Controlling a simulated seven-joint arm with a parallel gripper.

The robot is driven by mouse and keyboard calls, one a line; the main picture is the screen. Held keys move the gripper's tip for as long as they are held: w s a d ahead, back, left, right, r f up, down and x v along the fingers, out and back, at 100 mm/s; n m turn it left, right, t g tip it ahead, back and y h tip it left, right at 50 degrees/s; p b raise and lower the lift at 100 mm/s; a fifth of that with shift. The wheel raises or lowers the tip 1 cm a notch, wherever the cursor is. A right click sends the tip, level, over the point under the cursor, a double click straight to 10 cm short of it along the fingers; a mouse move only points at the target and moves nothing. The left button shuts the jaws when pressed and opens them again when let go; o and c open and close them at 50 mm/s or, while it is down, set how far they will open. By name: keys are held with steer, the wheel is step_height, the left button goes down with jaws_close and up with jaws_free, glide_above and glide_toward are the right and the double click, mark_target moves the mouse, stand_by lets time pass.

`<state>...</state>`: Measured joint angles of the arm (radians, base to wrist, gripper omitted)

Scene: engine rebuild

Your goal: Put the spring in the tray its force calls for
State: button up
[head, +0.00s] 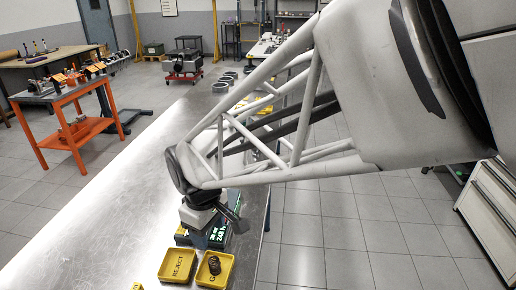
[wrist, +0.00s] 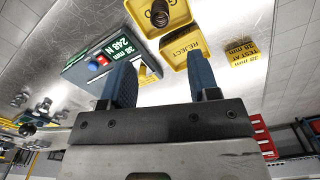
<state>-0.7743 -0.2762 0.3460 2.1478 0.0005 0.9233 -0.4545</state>
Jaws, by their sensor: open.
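The dark coil spring (head: 214,265) stands inside the yellow tray on the right (head: 229,281), whose label is partly covered by it. In the wrist view the spring (wrist: 159,13) sits in that tray marked GOOD (wrist: 136,22). The yellow REJECT tray (head: 177,265) is beside it, empty, and also shows in the wrist view (wrist: 188,48). The tester (wrist: 84,72) has a green display reading 38 mm and 248 N (wrist: 122,47). My gripper (wrist: 162,80) is open, with nothing between its blue fingers. It is over the tester side, apart from the spring.
A yellow card reading TEST AT 38 mm (wrist: 243,52) stands near the REJECT tray. Several dark round parts (head: 222,87) are farther along the metal bench (head: 100,215). An orange cart (head: 75,115) stands off to the left.

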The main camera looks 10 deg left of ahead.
stand_by(0.3)
steer(key=w+d+r+m+t, duration=0.1)
steer(key=d+r+m, duration=0.2)
steer(key=d, duration=0.7)
steer(key=d+r+m, duration=0.2)
steer(key=d+m, duration=0.2)
steer(key=d, duration=0.6)
steer(key=s+d+r+m, duration=0.1)
steer(key=s+d+m, duration=0.2)
steer(key=d, duration=0.5)
steer(key=s+d+r+m+t, duration=0.1)
steer(key=s+d+m, duration=0.3)
steer(key=d, duration=0.4)
steer(key=shift+s+t, duration=0.3)
steer(key=shift+s, duration=0.1)
